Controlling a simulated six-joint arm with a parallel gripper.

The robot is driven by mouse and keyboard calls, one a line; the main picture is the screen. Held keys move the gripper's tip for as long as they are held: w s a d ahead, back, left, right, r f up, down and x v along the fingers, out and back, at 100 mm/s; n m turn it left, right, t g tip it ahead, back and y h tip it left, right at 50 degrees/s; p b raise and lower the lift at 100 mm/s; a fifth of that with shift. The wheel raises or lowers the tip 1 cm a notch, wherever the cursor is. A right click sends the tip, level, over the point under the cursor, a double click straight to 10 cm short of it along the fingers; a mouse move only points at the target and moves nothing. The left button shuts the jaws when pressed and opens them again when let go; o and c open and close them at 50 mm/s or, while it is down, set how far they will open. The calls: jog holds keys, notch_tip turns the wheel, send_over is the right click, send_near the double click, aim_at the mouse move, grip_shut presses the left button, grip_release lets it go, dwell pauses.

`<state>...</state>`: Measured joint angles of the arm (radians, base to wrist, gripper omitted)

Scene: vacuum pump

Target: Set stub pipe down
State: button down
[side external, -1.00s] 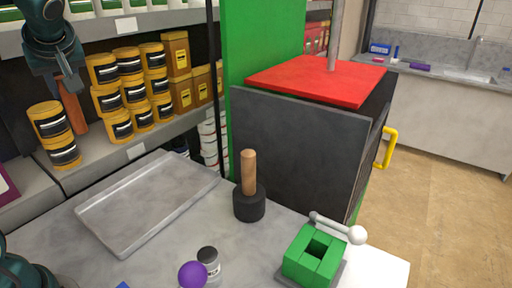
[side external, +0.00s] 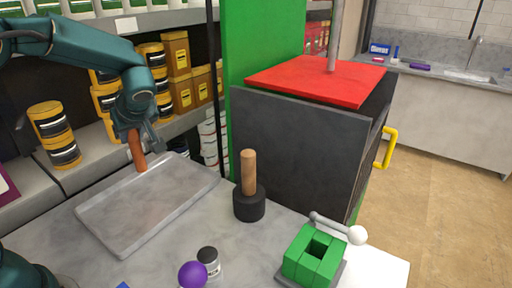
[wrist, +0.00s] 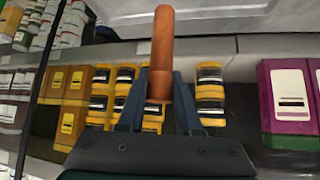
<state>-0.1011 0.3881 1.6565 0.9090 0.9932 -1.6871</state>
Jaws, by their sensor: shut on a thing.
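The stub pipe (side external: 136,150) is a copper-brown tube that hangs nearly upright, slightly tilted, from my gripper (side external: 134,133). In the side external view its lower end is over the back part of the grey metal tray (side external: 112,236); I cannot tell whether it touches. In the wrist view the stub pipe (wrist: 162,50) sits between the two dark fingers of my gripper (wrist: 160,88), which are shut on it, and it points toward the top of the picture. A pale surface, part of the tray (wrist: 215,18), shows behind its end.
A black mallet-like piece with a wooden handle (side external: 248,190) stands right of the tray. A green clamp block (side external: 312,258), a purple ball (side external: 192,274) and a small jar (side external: 208,260) are nearer the front. Shelves with yellow cans (side external: 52,134) stand behind. The tray is otherwise empty.

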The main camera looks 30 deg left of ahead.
jog(key=shift+w+d+f, duration=0.15)
jog(key=shift+w+f, duration=0.1)
jog(key=shift+f, duration=0.6)
jog(key=shift+w+d+f, duration=0.2)
jog(key=shift+f, duration=0.6)
jog(key=shift+w+d+f, duration=0.15)
jog(key=shift+w+f, duration=0.1)
jog(key=shift+f, duration=0.6)
jog(key=shift+f, duration=0.1)
jog(key=c, duration=0.6)
grip_release()
